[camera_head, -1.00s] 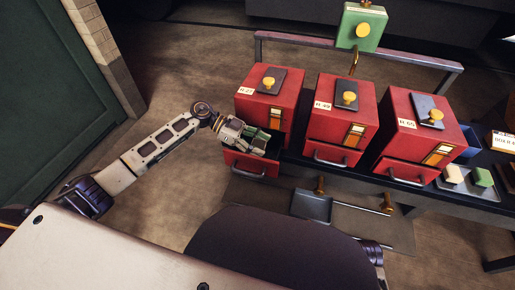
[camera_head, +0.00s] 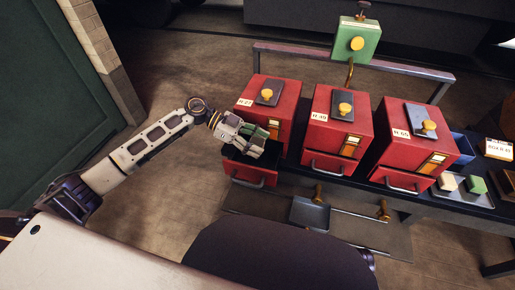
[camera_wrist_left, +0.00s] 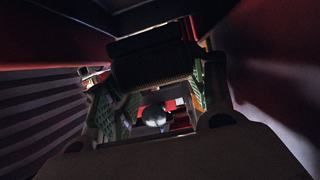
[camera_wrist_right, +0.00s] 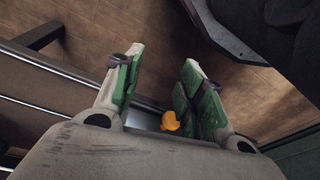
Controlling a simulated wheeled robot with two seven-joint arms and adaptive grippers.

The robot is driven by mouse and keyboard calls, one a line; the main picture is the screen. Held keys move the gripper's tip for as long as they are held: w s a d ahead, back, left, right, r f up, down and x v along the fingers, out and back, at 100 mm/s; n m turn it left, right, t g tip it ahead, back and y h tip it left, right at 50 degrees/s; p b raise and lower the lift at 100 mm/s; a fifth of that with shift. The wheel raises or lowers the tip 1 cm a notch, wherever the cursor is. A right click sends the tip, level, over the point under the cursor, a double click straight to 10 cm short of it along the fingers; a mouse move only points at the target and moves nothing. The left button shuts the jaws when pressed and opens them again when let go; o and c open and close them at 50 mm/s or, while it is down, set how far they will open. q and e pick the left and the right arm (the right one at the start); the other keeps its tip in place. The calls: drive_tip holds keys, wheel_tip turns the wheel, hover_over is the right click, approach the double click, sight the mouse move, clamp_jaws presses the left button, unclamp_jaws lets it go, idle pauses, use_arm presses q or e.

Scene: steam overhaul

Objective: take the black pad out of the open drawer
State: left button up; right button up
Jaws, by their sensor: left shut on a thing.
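The left red cabinet (camera_head: 282,113) has its drawer (camera_head: 248,173) pulled out. My left gripper (camera_head: 254,143) is over the drawer's opening, its fingers low at the opening. In the left wrist view a black block, the black pad (camera_wrist_left: 150,62), sits between the green-lined fingers of my left gripper (camera_wrist_left: 155,95), which is shut on it. The pad cannot be made out clearly from the head, as the fingers and the dark drawer interior hide it. My right gripper (camera_wrist_right: 160,90) is open and empty, its fingers wide apart; it is not seen from the head.
Two more red cabinets (camera_head: 338,122) (camera_head: 415,136) stand to the right, drawers shut. A grey tray (camera_head: 310,214) lies in front below them. A green box (camera_head: 357,44) stands behind. A tray with a cream and a green block (camera_head: 477,185) is at the right.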

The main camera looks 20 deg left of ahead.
sight(257, 143)
use_arm(q)
wheel_tip(257, 143, up, 3)
drive_tip(key=shift+r+p, duration=0.2)
drive_tip(key=shift+p, duration=0.15)
drive_tip(key=shift+r, duration=0.8)
drive_tip(key=shift+s+f, duration=0.1)
drive_tip(key=shift+s, duration=0.2)
drive_tip(key=shift+s+p, duration=0.35)
drive_tip(key=shift+s, duration=0.55)
drive_tip(key=s+p, duration=0.3)
drive_tip(key=s, duration=1.4)
drive_tip(key=shift+a, duration=0.35)
use_arm(e)
drive_tip(key=s+d+f, duration=0.1)
drive_tip(key=d+f, duration=0.2)
drive_tip(key=f, duration=0.9)
drive_tip(key=shift+s+d+f+t+h, duration=0.15)
drive_tip(key=shift+d+f+t+h, duration=0.05)
drive_tip(key=shift+t+h, duration=0.1)
